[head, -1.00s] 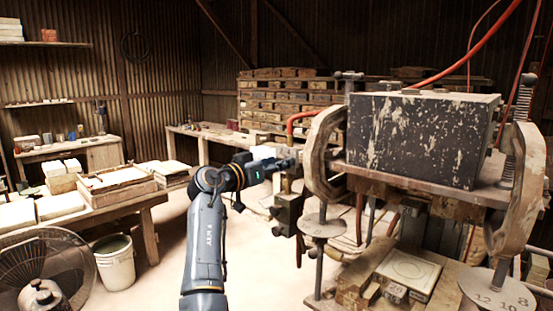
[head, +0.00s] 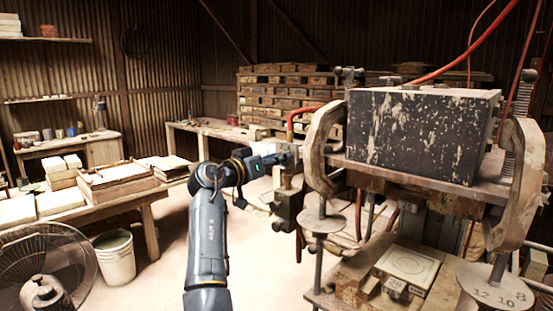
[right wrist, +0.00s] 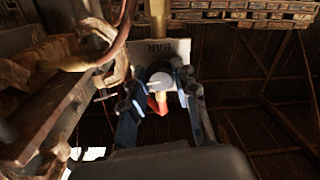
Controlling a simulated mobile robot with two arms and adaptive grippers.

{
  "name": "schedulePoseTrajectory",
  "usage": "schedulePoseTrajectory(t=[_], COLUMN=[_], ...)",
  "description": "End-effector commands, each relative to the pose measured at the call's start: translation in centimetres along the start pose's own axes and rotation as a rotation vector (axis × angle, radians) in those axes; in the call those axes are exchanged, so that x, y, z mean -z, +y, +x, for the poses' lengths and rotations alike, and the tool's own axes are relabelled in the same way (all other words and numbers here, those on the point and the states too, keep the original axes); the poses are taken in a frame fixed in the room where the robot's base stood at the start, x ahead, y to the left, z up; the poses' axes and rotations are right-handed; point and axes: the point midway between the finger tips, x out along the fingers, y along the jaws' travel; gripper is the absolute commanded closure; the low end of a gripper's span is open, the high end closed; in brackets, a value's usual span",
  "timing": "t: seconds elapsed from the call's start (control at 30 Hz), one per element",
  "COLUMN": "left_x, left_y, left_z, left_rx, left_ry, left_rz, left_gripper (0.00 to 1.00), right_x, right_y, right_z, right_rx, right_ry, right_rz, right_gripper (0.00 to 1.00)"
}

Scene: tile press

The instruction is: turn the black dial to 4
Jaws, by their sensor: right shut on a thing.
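My right gripper (head: 284,159) reaches to the left side of the press in the head view, at a small fitting on its frame. In the right wrist view its two fingers (right wrist: 160,88) are closed around a rounded knob (right wrist: 161,80), which shows a pale, shiny face with a light line. I take this knob to be the dial; its black colour is not clear here. Behind it is a plate (right wrist: 158,48) marked "BAR". The dial's numbers and its setting are not readable. An orange-red part shows just below the knob between the fingers. My left gripper is out of view.
The press's dark scuffed block (head: 420,135) and curved side arms (head: 322,150) stand close right of my gripper. A red hose (head: 468,50) runs above. A bench with trays (head: 118,184), a bucket (head: 115,258) and a fan (head: 45,270) stand left. Open floor lies between.

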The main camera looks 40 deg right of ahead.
Motion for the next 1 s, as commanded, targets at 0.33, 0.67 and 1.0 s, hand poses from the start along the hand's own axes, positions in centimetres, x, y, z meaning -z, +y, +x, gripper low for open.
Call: schedulePoseTrajectory(t=[0.33, 0.67, 1.0], left_x=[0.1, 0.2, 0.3], left_y=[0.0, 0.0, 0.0], left_z=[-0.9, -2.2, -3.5], left_rx=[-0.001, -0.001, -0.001], left_ry=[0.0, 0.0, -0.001], left_rz=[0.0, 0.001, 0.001], left_gripper=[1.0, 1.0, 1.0], right_x=[0.2, 0.3, 0.3], right_y=[0.1, 0.1, 0.0], right_z=[0.1, 0.0, 0.0], right_rx=[0.0, 0.002, 0.002], right_ry=[-0.005, -0.014, -0.02], right_rz=[-0.293, -0.598, -0.833], right_gripper=[1.0, 1.0, 1.0])
